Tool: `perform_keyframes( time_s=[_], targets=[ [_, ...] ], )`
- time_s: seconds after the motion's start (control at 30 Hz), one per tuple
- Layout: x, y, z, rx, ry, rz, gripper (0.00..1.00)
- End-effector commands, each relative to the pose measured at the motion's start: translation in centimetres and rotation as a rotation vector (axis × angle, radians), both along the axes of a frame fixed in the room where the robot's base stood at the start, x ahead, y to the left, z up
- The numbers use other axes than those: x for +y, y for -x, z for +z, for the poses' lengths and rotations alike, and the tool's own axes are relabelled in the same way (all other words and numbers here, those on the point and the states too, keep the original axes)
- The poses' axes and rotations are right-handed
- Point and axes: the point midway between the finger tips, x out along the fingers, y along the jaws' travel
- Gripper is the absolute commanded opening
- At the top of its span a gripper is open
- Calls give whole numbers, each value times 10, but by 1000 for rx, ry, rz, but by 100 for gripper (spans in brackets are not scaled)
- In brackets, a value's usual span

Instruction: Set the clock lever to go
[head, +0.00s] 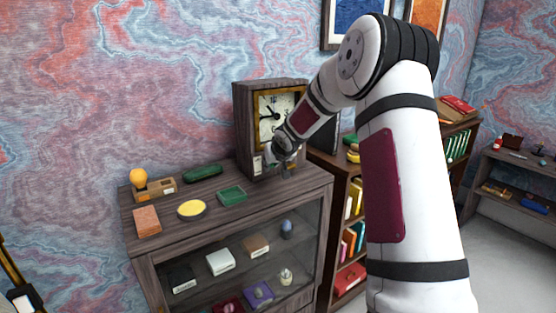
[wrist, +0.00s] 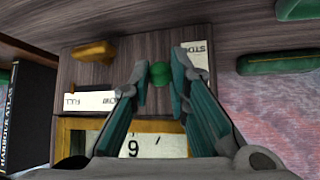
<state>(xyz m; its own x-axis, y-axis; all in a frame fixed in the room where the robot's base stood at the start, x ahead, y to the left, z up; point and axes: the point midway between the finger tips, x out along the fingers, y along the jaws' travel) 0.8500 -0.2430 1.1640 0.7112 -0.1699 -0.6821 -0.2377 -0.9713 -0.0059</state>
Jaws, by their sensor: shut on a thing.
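The clock (head: 243,120) is a dark wooden box with a pale face and gold frame, standing at the right end of the cabinet top. My gripper (head: 284,163) is at the lower front of the clock. In the wrist view the clock's wooden front (wrist: 120,72) fills the middle, with the face upside down below. My gripper (wrist: 159,76) is shut on a round green knob (wrist: 158,71), which appears to be the lever's. A white label beginning "STO" (wrist: 196,52) is partly hidden behind a finger; another white label (wrist: 90,102) is on the left. The lever's shaft is hidden.
A yellow-orange handle-like piece (wrist: 94,51) sticks out near the left label. A bookcase stands to the right.

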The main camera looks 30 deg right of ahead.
Motion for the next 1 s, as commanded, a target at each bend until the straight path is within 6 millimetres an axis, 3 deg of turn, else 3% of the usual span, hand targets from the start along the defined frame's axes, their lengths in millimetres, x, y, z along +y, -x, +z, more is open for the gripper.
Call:
perform_keyframes(
  time_s=[0.5,1.0],
  targets=[
    [1,-7,10,177,5,1,0],
    [1,-8,11,203,8,1,0]
  ],
)
